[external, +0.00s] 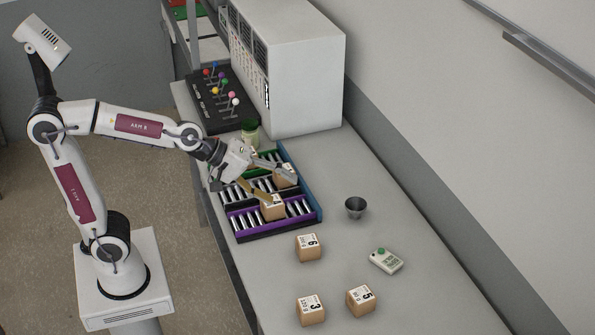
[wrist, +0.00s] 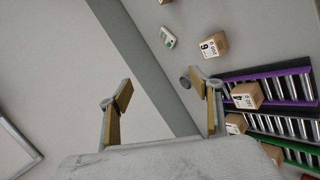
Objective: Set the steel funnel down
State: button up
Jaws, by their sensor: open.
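The steel funnel (external: 355,207) is a small grey cone-shaped cup on the bare counter, right of the roller tray.
The roller tray (external: 238,236) has purple, black and green lanes, with boxes (external: 273,208) on it. Several numbered boxes (external: 308,247) and a white device with a green button (external: 386,261) lie on the counter (external: 435,300). A large white cabinet (external: 315,80) stands behind. The counter around the funnel is clear.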

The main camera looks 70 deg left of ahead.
jog(key=s+a+f+m+g+y, duration=0.1)
jog(key=s+a+f+m, duration=0.1)
jog(key=s, duration=0.5)
jog(key=s+a+f+m+g+y, duration=0.1)
jog(key=s+a+f+m, duration=0.1)
jog(key=s+a+m, duration=0.2)
jog(key=s+a+f+m+g+y, duration=0.1)
jog(key=s+m, duration=0.5)
jog(key=s, duration=0.6)
notch_tip(320, 180, down, 2)
jog(key=a+g, duration=0.1)
jog(key=a, duration=0.1)
jog(key=shift+a, duration=0.4)
